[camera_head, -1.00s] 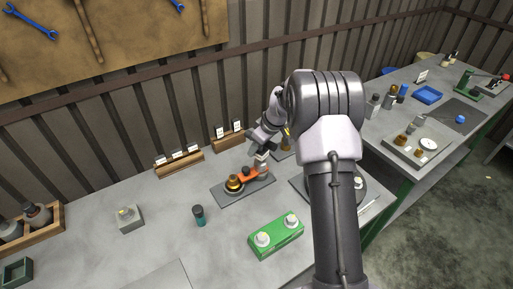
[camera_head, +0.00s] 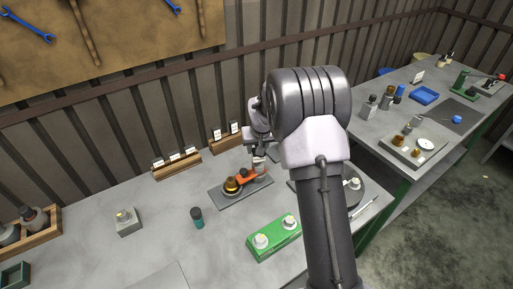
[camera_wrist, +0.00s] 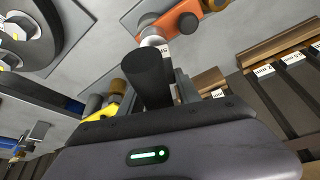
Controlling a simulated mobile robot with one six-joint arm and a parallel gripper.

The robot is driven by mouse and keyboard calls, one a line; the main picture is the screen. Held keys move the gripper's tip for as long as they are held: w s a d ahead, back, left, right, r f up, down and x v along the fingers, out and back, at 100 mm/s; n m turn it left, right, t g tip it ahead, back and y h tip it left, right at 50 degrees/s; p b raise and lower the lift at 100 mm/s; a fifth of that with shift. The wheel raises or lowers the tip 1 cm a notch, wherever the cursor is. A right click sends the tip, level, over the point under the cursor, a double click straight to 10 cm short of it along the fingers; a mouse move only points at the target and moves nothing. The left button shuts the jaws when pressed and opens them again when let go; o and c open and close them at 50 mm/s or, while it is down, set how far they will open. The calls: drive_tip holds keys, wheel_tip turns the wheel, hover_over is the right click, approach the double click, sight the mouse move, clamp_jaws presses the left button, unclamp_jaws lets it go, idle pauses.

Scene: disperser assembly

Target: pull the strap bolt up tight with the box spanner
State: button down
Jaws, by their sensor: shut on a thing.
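My gripper (camera_head: 258,148) is shut on the box spanner (camera_wrist: 147,75), which has a dark round handle and a pale lower part. The spanner's lower end (camera_head: 259,164) stands at the right end of the orange strap (camera_head: 247,175). The strap also shows in the wrist view (camera_wrist: 186,16). The strap bolt is hidden under the spanner, so I cannot tell how far it is seated. A brass-coloured round part (camera_head: 231,185) sits at the strap's other end, on a dark grey plate (camera_head: 262,184).
A green block with two pale knobs (camera_head: 274,238) stands in front of the plate. A dark teal-based cylinder (camera_head: 197,218) stands to the left. Labelled wooden racks (camera_head: 176,165) line the wall. A dark round turntable (camera_head: 350,194) lies to the right, partly behind my arm.

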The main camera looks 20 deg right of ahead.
drive_tip(key=shift+n, duration=0.3)
drive_tip(key=shift+r, duration=0.1)
drive_tip(key=shift+r+p, duration=1.5)
drive_tip(key=shift+r, duration=1)
drive_tip(key=shift+f, duration=0.1)
